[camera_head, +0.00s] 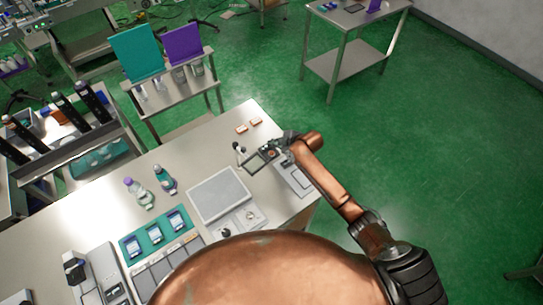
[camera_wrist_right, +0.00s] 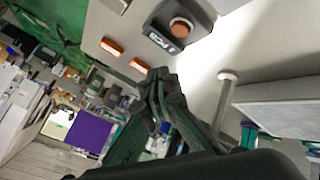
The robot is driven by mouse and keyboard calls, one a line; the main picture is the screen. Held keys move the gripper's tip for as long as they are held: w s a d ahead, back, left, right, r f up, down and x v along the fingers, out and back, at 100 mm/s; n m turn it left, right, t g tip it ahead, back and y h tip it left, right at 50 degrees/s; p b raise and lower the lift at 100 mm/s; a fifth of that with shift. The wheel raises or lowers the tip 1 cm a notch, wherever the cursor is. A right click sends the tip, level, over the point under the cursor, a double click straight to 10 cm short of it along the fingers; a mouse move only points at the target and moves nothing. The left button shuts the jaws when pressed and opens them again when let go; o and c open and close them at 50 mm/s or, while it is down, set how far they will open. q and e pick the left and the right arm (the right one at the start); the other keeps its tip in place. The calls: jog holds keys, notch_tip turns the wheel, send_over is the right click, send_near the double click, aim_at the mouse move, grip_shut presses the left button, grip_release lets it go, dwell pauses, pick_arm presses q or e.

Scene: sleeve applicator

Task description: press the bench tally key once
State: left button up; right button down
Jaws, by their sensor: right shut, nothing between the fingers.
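The tally key is a dark box with a round orange-brown button and white lettering (camera_wrist_right: 181,28). It shows at the top of the right wrist view, beyond the fingertips. In the head view a small reddish button (camera_head: 271,153) shows near the bench's right end, partly covered by my gripper. My right gripper (camera_head: 279,146) is over that part of the bench. In the wrist view its fingers (camera_wrist_right: 162,76) meet at the tips and hold nothing. The fingertips appear apart from the button; I cannot tell their height above it. My left gripper is not in view.
Two orange blocks (camera_head: 249,125) lie at the bench's far edge. A post with a round cap (camera_wrist_right: 228,76) stands close to the fingers. A grey flat plate (camera_head: 219,195), bottles (camera_head: 164,179) and a teal mat (camera_head: 133,248) occupy the bench further left.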

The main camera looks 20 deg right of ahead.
aim_at(273, 154)
notch_tip(273, 154, down, 3)
jog(key=shift+b, duration=0.7)
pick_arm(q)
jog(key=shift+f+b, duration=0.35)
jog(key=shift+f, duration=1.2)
pick_arm(e)
jog(key=shift+f, duration=0.6)
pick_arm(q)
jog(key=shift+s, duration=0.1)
pick_arm(e)
jog(key=shift+f, duration=0.15)
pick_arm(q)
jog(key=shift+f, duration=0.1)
pick_arm(e)
jog(key=shift+f, duration=0.3)
pick_arm(q)
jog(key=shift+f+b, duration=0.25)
jog(key=shift+b, duration=0.05)
pick_arm(e)
jog(key=shift+f, duration=0.45)
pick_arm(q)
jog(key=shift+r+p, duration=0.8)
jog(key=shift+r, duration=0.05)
pick_arm(e)
jog(key=shift+r, duration=0.9)
